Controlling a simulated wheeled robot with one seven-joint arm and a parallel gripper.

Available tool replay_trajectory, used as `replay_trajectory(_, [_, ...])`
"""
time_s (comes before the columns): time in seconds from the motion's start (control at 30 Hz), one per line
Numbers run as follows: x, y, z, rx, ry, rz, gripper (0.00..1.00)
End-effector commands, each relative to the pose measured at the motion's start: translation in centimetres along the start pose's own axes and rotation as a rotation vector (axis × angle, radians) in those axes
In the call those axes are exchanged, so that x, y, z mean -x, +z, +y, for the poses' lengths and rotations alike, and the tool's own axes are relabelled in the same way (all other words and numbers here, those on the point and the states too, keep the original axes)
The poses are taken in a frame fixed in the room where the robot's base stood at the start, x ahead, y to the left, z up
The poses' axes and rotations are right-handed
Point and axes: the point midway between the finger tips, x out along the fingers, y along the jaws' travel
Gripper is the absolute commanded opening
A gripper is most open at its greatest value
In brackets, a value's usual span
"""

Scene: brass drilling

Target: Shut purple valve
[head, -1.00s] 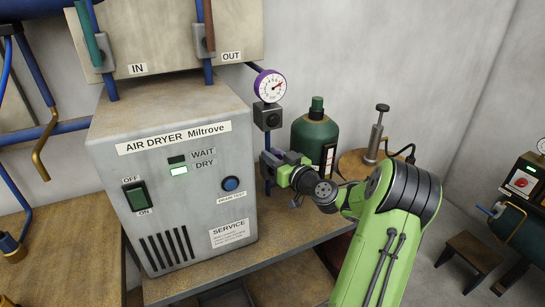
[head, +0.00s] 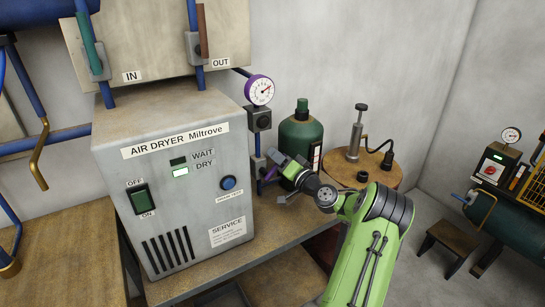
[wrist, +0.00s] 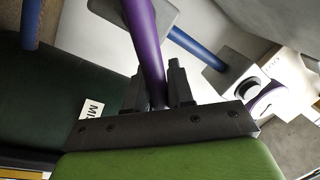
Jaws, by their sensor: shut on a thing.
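The purple valve's lever (wrist: 143,35) runs between the two dark fingers of my gripper (wrist: 158,88) in the wrist view. My gripper is shut on the lever. A grey valve body (wrist: 168,14) sits at the lever's far end, on a blue pipe (wrist: 196,46). In the head view my gripper (head: 274,163) is just right of the air dryer, below the purple-rimmed gauge (head: 259,90). Only a small purple piece of the lever (head: 270,173) shows there; the rest is hidden by the gripper. The valve body (head: 257,166) shows partly beside it.
The grey air dryer (head: 175,180) stands close on the left, its DRY lamp lit. A green gas bottle (head: 300,135) stands close behind my gripper. A hand pump (head: 356,135) stands on a round wooden top (head: 385,176) to the right.

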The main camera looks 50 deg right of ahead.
Motion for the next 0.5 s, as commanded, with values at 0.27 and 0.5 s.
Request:
replay_trajectory(0.27, [0.4, 0.1, 1.8, -0.26, 0.004, 0.052, 0.0])
replay_trajectory(0.5, [0.6, 0.6, 3.1, -0.471, 0.003, 0.094, 0.0])
